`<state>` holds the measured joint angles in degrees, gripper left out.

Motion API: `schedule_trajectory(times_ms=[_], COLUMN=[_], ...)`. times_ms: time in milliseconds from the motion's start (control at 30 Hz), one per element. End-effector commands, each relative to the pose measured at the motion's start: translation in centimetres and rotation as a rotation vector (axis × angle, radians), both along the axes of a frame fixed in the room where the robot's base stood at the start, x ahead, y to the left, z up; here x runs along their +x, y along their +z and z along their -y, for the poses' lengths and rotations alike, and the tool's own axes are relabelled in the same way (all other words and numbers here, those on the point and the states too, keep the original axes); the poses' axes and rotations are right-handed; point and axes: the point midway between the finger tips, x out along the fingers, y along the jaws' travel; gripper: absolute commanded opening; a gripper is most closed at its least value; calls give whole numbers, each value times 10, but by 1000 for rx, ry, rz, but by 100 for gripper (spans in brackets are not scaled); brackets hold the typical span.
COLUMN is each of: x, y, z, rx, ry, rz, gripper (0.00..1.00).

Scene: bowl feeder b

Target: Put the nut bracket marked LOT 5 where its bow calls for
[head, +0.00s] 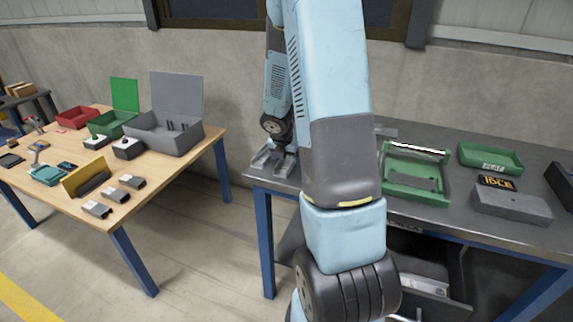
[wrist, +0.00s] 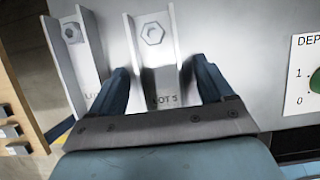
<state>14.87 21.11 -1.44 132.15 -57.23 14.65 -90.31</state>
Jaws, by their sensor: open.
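In the wrist view, the LOT 5 bracket (wrist: 153,45) is a pale channel-shaped piece with raised side edges and a hexagonal nut outline on its face. Its LOT 5 lettering shows just in front of my gripper's palm. My gripper (wrist: 163,75) is open, with one dark blue finger on each side of this bracket; I cannot tell whether they touch it. A second pale bracket (wrist: 75,45) with a nut on it stands to the left, its label partly hidden. In the head view, my gripper is low at the left end of the dark bench, by small grey pieces (head: 262,160).
On the dark bench (head: 420,139) are a green tray (head: 415,190), a green bin (head: 490,158), a grey box (head: 512,207) and an IDLE sign (head: 496,183). A wooden table (head: 150,185) with bins stands left, across a floor gap. A dial panel (wrist: 304,75) is at right.

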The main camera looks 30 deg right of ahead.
Motion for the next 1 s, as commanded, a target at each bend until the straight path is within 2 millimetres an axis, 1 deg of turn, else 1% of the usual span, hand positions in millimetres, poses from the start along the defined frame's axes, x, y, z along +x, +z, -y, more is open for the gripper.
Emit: schedule_trajectory(times_ms=[200,267,900,1000], x=[0,0,0,0], y=[-1,-1,-1,-1], z=[0,0,-1,-1], rx=[0,0,0,1], ry=[0,0,1,1], rz=[-1,-1,-2,-2], gripper=[81,76,15,15])
